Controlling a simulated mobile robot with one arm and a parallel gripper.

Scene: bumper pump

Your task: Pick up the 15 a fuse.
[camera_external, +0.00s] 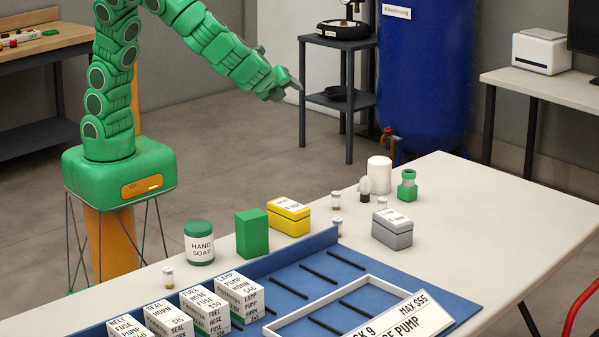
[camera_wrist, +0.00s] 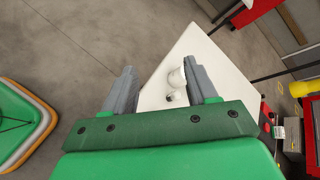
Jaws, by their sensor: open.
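I cannot tell which thing is the 15 A fuse, as the small labels are unreadable. Candidates are small clear pieces with pale labels: one at the left (camera_external: 168,277), one behind the blue tray (camera_external: 336,200) and one nearer the tray (camera_external: 337,226). A small dark-and-white piece (camera_external: 364,187) stands by a white cylinder (camera_external: 379,174). My gripper (camera_external: 292,86) is open and empty, high above and behind the table. In the wrist view its fingers (camera_wrist: 160,85) are spread, with the white cylinder (camera_wrist: 177,77) partly hidden by the right finger.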

